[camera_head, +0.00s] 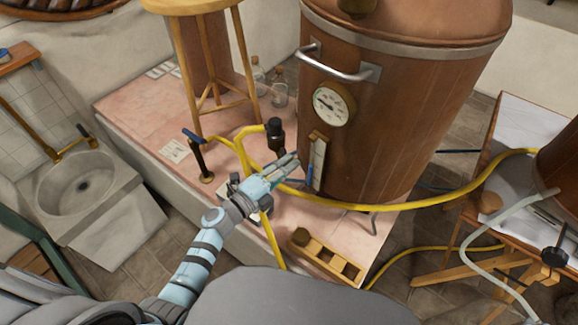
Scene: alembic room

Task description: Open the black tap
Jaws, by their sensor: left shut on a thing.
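The black tap (275,131) stands upright at the end of a yellow hose, left of the big copper vessel. My left gripper (290,162) reaches in from the lower left and is at the foot of the tap. Its jaws are shut on the black tap, though the fingers hide the exact contact. My right gripper is not in view.
The copper vessel (395,120) with a gauge (333,105) and metal handle stands close to the right of my gripper. A tap with a blue handle (195,138) and a wooden stool (213,62) stand to the left. Yellow hose (370,207) crosses in front.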

